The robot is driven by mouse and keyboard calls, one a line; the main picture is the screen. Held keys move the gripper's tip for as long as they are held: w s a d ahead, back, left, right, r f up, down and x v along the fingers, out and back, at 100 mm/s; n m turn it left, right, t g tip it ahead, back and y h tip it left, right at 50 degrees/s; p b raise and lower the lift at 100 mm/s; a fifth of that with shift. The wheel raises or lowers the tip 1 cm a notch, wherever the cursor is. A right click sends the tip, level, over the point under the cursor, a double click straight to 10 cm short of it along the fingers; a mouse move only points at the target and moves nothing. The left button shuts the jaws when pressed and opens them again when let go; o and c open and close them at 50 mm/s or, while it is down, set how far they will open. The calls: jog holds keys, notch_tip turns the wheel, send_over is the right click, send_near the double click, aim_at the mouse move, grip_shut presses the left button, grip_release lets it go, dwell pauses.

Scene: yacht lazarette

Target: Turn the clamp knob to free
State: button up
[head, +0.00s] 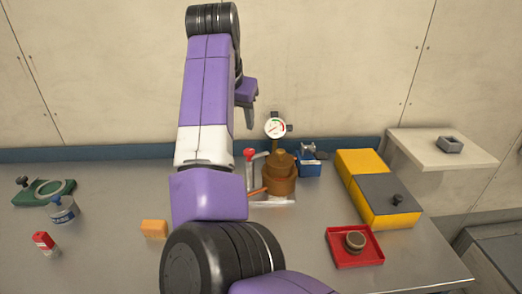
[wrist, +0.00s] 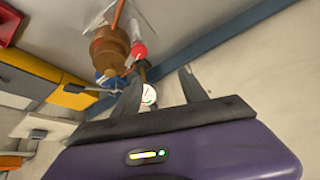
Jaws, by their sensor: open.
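My gripper (head: 249,112) is open and empty, up near the wall and left of a round white gauge (head: 275,128). Its two fingers (wrist: 158,86) are spread in the wrist view, and the gauge (wrist: 149,93) appears between them. A brown metal body (head: 279,176) stands below the gauge, with a red-topped lever (head: 249,154) at its left. I cannot tell which part is the clamp knob. Dark knob-like parts show beside the gauge (head: 289,128), on the green-based item (head: 22,181) and on the grey-topped box (head: 397,200). My gripper touches none of these visibly.
A blue box (head: 308,169) and a yellow box (head: 355,162) stand right of the brown body. A red tray (head: 335,253) holds a round part. An orange block (head: 154,229), a blue-labelled can (head: 62,211) and a red-capped bottle (head: 44,243) are left. A pale shelf (head: 420,145) juts out right.

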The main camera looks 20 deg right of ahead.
aim_at(249, 150)
jog(key=shift+g, duration=0.8)
jog(key=f, duration=0.2)
jog(key=d+f, duration=0.1)
jog(key=f, duration=0.2)
jog(key=s+d+f, duration=0.1)
jog(key=f, duration=0.2)
jog(key=shift+d+f, duration=0.15)
jog(key=shift+f, duration=0.1)
jog(key=shift+c, duration=0.4)
grip_shut()
